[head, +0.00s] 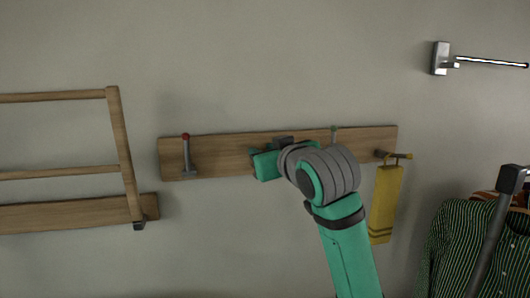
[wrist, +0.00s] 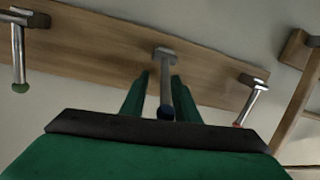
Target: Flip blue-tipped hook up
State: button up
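A wooden rail (head: 222,157) on the wall carries several metal hooks. The blue-tipped hook (wrist: 166,82) is in the middle of the wrist view, its dark blue ball toward the camera. It lines up with the green-tipped and red-tipped hooks there, and these point up in the head view. My gripper (wrist: 161,78) has its two green fingers apart, one on each side of the blue-tipped hook's shaft. I cannot tell whether they touch it. In the head view my gripper (head: 262,164) is at the rail's middle and hides this hook.
The red-tipped hook (head: 187,155) stands upright at left, the green-tipped hook (head: 334,134) to the right. A yellow towel (head: 385,200) hangs on the rightmost hook. A wooden rack (head: 122,150) is at far left, a metal rod (head: 490,62) at upper right, and a striped shirt (head: 465,240) at lower right.

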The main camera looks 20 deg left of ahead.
jog(key=shift+s, duration=0.1)
jog(key=v, duration=1)
jog(key=shift+s+d, duration=0.2)
jog(key=shift+d, duration=0.05)
